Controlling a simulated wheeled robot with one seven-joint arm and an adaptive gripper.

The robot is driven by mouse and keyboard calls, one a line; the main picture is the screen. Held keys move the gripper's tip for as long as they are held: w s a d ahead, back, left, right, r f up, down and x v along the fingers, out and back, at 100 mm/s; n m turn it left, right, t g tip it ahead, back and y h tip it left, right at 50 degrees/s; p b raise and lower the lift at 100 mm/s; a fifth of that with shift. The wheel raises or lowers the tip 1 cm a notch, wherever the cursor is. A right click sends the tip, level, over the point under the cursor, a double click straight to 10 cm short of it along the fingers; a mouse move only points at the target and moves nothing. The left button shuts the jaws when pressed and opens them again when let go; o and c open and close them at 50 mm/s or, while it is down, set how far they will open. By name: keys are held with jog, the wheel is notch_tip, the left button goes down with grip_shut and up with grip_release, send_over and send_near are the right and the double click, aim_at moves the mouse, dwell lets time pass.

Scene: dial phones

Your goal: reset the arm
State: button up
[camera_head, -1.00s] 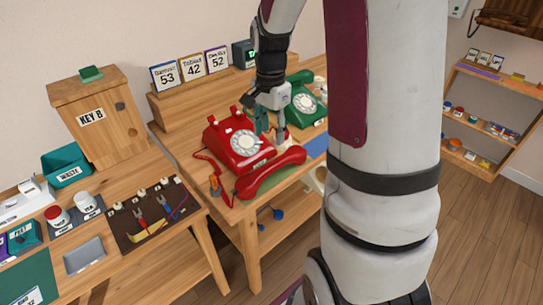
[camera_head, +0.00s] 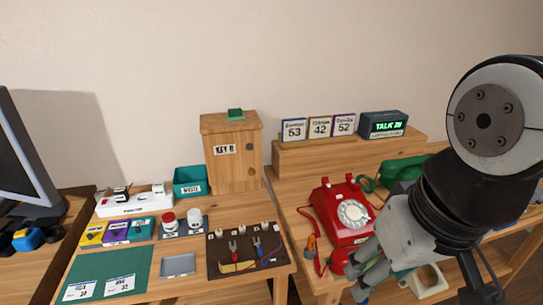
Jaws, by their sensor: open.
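My gripper (camera_head: 358,279) is at the lower right, in front of the red dial phone, with its fingers pointing down and left. It is open, and no held object shows between the fingers. The red dial phone (camera_head: 338,205) stands on the right table with its white dial facing me. Its red handset (camera_head: 338,262) lies off the cradle at the table's front, partly hidden by my gripper. The green phone (camera_head: 398,170) stands behind my arm and is mostly hidden.
Three number cards (camera_head: 319,128) and a lit "TALK" display (camera_head: 384,125) stand on a wooden shelf behind. A "KEY B" cabinet (camera_head: 232,170), a teal waste bin (camera_head: 191,188) and a dark tool board (camera_head: 246,268) are to the left. The wall space above is clear.

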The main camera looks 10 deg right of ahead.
jog(key=shift+s, duration=0.15)
jog(key=shift+t, duration=0.6)
notch_tip(320, 180, up, 6)
jog(key=p, duration=0.4)
jog(key=shift+f, duration=0.2)
dwell(1.6)
